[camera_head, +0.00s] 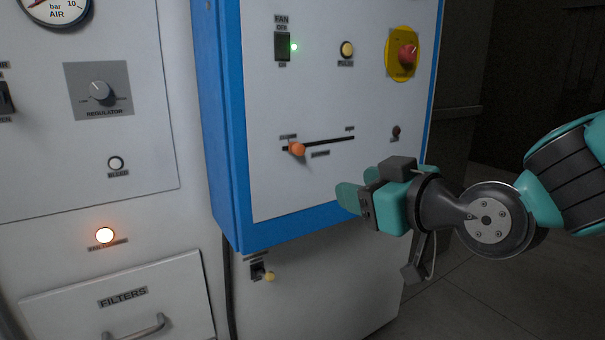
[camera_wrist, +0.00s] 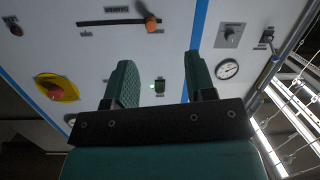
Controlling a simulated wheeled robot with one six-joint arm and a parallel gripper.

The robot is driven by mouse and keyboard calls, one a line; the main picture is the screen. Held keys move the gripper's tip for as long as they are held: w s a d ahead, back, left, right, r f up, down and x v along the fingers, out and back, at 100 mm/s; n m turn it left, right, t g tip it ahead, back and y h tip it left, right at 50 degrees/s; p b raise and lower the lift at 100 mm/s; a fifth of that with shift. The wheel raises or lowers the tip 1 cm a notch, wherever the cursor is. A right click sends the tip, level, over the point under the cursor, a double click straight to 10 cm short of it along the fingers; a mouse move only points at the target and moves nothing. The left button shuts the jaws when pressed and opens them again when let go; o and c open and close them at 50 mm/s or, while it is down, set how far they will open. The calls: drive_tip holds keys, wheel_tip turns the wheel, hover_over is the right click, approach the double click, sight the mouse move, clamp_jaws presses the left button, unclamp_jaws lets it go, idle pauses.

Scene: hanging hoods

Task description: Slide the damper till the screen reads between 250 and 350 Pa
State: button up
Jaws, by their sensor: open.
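The damper slider is an orange knob (camera_head: 297,149) near the left end of a dark, slightly sloping slot (camera_head: 335,140) on the blue-edged panel. In the wrist view, turned over, the knob (camera_wrist: 151,23) shows near the slot's right end, beyond my fingers. My gripper (camera_head: 357,188) is open and empty, to the right of and below the knob, apart from it. Its two teal fingers (camera_wrist: 158,62) stand apart in the wrist view. Labels by the slot are too small to read. No screen with a Pa reading shows in either view.
Above the slot are a fan switch (camera_head: 282,47) with a green light, a yellowish button (camera_head: 347,50) and a red knob on a yellow plate (camera_head: 407,54). Left are a regulator (camera_head: 99,91), an air gauge (camera_head: 54,8) and a lit orange lamp (camera_head: 105,235). A small lever (camera_head: 268,276) sits below.

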sight(301, 151)
drive_tip(key=w+a+p, duration=0.2)
drive_tip(key=w+a, duration=0.1)
drive_tip(key=w, duration=0.2)
drive_tip(key=w+a+t+p, duration=0.1)
drive_tip(key=w+a, duration=0.2)
drive_tip(key=w, duration=0.2)
drive_tip(key=w+a+t+p, duration=0.1)
drive_tip(key=w+a+p, duration=0.1)
drive_tip(key=w, duration=0.4)
drive_tip(key=shift+a+r+p, duration=0.3)
drive_tip(key=shift+a+r, duration=0.1)
drive_tip(key=shift+a, duration=0.45)
clamp_jaws()
